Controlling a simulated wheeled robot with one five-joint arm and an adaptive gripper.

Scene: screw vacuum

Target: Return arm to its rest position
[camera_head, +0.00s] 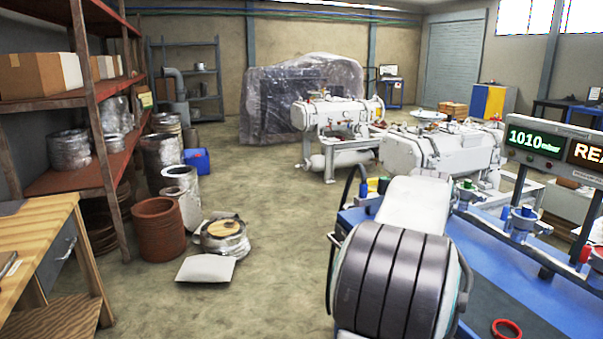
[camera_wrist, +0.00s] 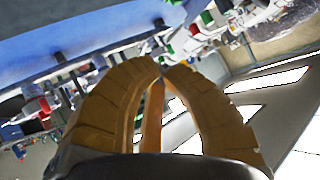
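My gripper (camera_wrist: 165,66) shows in the wrist view. Its tan, ribbed fingers curve inward and their tips come together, with nothing visible held between them. The wrist view is strongly tilted, with the blue bench surface (camera_wrist: 90,30) across its upper left and bright window panes at the lower right. In the head view my arm, white with a large dark banded part (camera_head: 395,275), rises in front of the blue bench (camera_head: 490,265). My gripper does not show in the head view.
A red ring (camera_head: 507,328) lies on the bench. A display (camera_head: 535,140) reading 1010 mbar stands at the right, near blue-and-white fittings (camera_head: 522,220). White vacuum machines (camera_head: 440,150) stand behind. A rusty shelf (camera_head: 90,100) and wooden table (camera_head: 40,240) are left; floor between is mostly clear.

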